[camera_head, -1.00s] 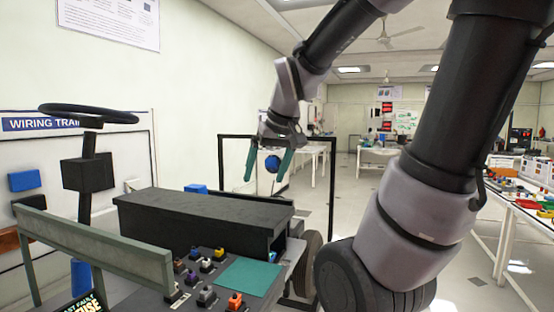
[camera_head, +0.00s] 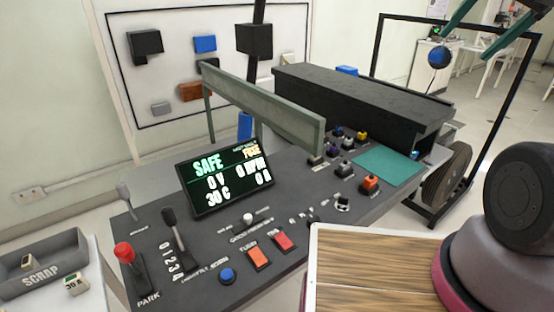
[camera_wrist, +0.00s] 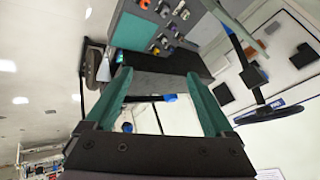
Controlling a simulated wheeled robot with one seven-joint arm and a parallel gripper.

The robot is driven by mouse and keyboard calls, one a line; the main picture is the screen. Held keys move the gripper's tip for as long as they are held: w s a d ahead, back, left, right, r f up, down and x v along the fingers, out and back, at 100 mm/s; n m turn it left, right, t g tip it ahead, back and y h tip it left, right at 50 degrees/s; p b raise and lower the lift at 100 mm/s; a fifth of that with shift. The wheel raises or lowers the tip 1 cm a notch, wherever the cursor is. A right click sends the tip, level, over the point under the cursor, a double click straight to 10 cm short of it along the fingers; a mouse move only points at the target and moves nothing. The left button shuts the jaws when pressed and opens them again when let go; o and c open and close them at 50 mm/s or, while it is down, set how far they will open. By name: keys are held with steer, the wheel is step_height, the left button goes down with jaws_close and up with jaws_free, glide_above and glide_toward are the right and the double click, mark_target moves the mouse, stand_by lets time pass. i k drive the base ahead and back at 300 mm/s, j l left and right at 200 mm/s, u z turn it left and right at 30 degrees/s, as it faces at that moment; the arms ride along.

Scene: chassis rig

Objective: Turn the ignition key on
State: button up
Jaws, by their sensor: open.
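The dark control panel (camera_head: 215,240) of the chassis rig fills the middle of the head view. I cannot make out the ignition key for sure. A small black and white switch (camera_head: 343,203) and a dark knob (camera_head: 313,220) sit near its right front edge, too small to identify. My gripper (camera_head: 462,46) is at the top right of the head view, high and well away from the panel. Its teal fingers are spread and empty. In the wrist view my gripper (camera_wrist: 157,74) is also open, with the black box and panel beyond the fingers.
A display (camera_head: 225,178) reads SAFE, 0 V, 0 RPM, 30 C, 0 A. A red-topped lever (camera_head: 124,252) and a black lever (camera_head: 175,228) stand up at left. A grey-green bar (camera_head: 265,105) and a long black box (camera_head: 360,100) rise behind the panel. A wood-topped surface (camera_head: 375,275) lies in front.

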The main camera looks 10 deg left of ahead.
mark_target(344, 201)
steer(key=u, duration=1.65)
steer(key=k+z, duration=0.1)
steer(key=z, duration=0.3)
steer(key=l+z, duration=0.1)
steer(key=z, duration=0.25)
steer(key=k+l+z, duration=0.1)
steer(key=z, duration=0.3)
steer(key=k+j+u, duration=0.2)
steer(key=j+u, duration=0.15)
